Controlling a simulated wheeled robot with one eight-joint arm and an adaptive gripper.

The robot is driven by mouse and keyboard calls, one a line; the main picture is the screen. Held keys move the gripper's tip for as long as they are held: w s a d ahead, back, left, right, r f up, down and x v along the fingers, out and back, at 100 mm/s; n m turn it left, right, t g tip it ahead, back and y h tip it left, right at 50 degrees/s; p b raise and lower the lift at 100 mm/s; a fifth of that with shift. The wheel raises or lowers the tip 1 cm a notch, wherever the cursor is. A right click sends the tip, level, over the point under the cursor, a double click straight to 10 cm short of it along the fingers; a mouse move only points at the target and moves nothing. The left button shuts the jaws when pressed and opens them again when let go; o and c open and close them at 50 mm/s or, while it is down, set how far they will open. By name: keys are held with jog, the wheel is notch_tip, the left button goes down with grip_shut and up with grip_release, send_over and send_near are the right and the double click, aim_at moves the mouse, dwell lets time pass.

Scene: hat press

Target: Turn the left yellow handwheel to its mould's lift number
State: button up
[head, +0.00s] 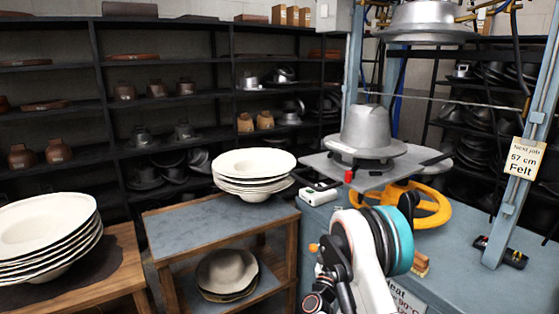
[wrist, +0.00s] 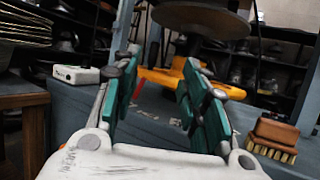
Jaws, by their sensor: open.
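A yellow handwheel (head: 432,207) sits under the metal hat mould (head: 372,130) of the press, partly hidden by my arm in the head view. In the wrist view the yellow handwheel (wrist: 162,77) is just beyond my gripper (wrist: 160,68), partly behind its right finger. The gripper's green-padded fingers are apart with nothing between them; I cannot tell whether they touch the wheel. A sign (head: 525,158) on the right post reads "Next job 57 cm Felt". I see only one handwheel, and no lift number is legible.
A wooden brush (wrist: 274,139) lies on the blue bench right of my gripper. A white box (wrist: 76,74) is to the left. An upper metal mould (head: 425,20) hangs above. A side table (head: 185,225) with stacked cream hat bodies (head: 254,164) stands left of the press.

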jog(key=s+d+r+m+g+h, duration=0.1)
jog(key=s+d+r+m+g, duration=0.2)
jog(key=d+r+m+g, duration=0.35)
jog(key=s+d+r+m+g+y, duration=0.2)
jog(key=s+d+r+m+g, duration=0.1)
jog(key=s+r+m, duration=0.7)
jog(key=s+a+f+m+g+y, duration=0.1)
jog(key=s+a+f+m+y, duration=0.1)
jog(key=s, duration=0.7)
jog(key=s+a+f+m+g+y, duration=0.1)
jog(key=s+a+f+m+y, duration=0.1)
jog(key=s+a+m+y, duration=0.2)
jog(key=s+a+f+m+g+y, duration=0.1)
jog(key=s+a+f+m+y, duration=0.1)
jog(key=s+m, duration=0.6)
jog(key=s+a+y, duration=0.1)
jog(key=s+a, duration=0.1)
jog(key=s, duration=0.5)
jog(key=shift+s+a+y, duration=0.3)
jog(key=shift+s, duration=0.1)
jog(key=shift+c, duration=0.8)
